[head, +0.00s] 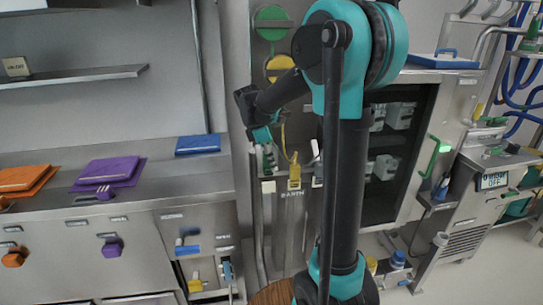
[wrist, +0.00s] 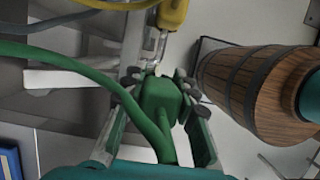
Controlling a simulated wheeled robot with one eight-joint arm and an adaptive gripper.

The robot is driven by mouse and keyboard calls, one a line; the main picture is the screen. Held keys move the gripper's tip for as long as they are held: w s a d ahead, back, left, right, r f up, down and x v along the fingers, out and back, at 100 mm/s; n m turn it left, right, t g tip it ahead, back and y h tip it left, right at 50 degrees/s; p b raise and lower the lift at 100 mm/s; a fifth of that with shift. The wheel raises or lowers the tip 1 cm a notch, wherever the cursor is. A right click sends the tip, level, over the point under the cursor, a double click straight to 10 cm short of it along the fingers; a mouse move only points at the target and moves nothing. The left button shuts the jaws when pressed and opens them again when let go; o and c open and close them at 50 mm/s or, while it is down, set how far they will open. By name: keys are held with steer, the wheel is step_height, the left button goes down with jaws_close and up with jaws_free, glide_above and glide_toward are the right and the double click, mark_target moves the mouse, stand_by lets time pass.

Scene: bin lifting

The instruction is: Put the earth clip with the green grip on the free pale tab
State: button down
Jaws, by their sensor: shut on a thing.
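My gripper (wrist: 160,95) is shut on the green grip of the earth clip (wrist: 160,104), with a finger on each side. A green cable (wrist: 60,60) runs to it from the left. The clip's front end is close to a metal piece below the yellow clip; I cannot tell whether they touch. In the head view my gripper (head: 266,150) is at the cabinet front, above a small pale tab (head: 268,186). A yellow clip (head: 294,172) hangs to its right above the word EARTH; it also shows in the wrist view (wrist: 173,14).
A steel counter (head: 205,176) stands at left with orange and purple folded items (head: 108,172) and a blue one (head: 198,144). An open dark cabinet (head: 390,150) with a green handle (head: 434,156) is at right. A pale bar (wrist: 62,78) lies left of my gripper.

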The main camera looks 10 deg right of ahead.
mark_target(274, 182)
steer(key=shift+r, duration=0.3)
steer(key=shift+f, duration=0.15)
steer(key=shift+f, duration=1.4)
steer(key=shift+f, duration=0.1)
steer(key=shift+f, duration=1)
steer(key=shift+f, duration=1.05)
stand_by(0.5)
steer(key=c, duration=1.1)
jaws_free()
steer(key=shift+r, duration=0.15)
